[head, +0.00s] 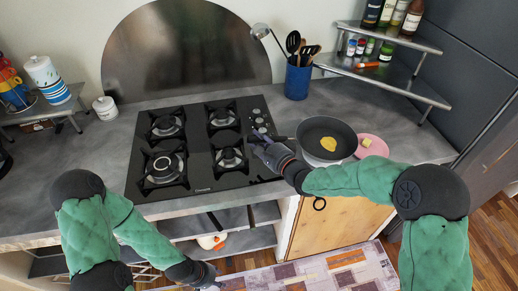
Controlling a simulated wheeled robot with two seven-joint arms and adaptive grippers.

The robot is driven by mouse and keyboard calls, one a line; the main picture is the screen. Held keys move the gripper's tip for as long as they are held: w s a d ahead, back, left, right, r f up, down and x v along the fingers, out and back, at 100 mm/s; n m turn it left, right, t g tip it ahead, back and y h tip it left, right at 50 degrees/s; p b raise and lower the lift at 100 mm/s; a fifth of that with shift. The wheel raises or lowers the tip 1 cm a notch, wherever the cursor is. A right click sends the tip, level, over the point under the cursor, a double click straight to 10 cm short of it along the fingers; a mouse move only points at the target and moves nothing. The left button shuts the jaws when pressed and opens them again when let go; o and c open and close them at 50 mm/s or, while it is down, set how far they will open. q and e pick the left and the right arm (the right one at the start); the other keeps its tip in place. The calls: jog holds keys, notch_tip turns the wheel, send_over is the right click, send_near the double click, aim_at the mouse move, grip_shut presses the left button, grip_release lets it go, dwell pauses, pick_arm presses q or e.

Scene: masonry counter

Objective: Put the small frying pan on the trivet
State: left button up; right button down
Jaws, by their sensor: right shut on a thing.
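The small frying pan (341,130) is dark and round, with a yellow piece of food in it, on the right part of the counter beside the hob. My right gripper (262,148) is at the pan's left, over the hob's right edge, shut on its handle, which is mostly hidden. A pale round edge (318,161) shows under the pan's near side; it may be the trivet, but the pan hides most of it. I cannot tell whether the pan touches it. My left gripper (207,279) is low in front of the counter, away from the pan; its fingers are unclear.
A pink plate (379,151) with a yellow piece on it stands close to the pan's right. The black gas hob (205,180) lies left of the pan. A blue utensil holder (297,83) and corner shelves (385,84) stand behind. The counter's left part is mostly clear.

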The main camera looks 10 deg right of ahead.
jog(key=shift+w+d+f, duration=0.2)
jog(key=shift+w, duration=0.05)
notch_tip(320, 180, down, 3)
jog(key=shift+w+f+b, duration=0.1)
jog(key=shift+f+b, duration=0.05)
jog(key=shift+b, duration=0.7)
jog(key=c, duration=1.4)
grip_release()
jog(key=shift+f, duration=0.2)
jog(key=o, duration=0.5)
jog(key=shift+c, duration=0.2)
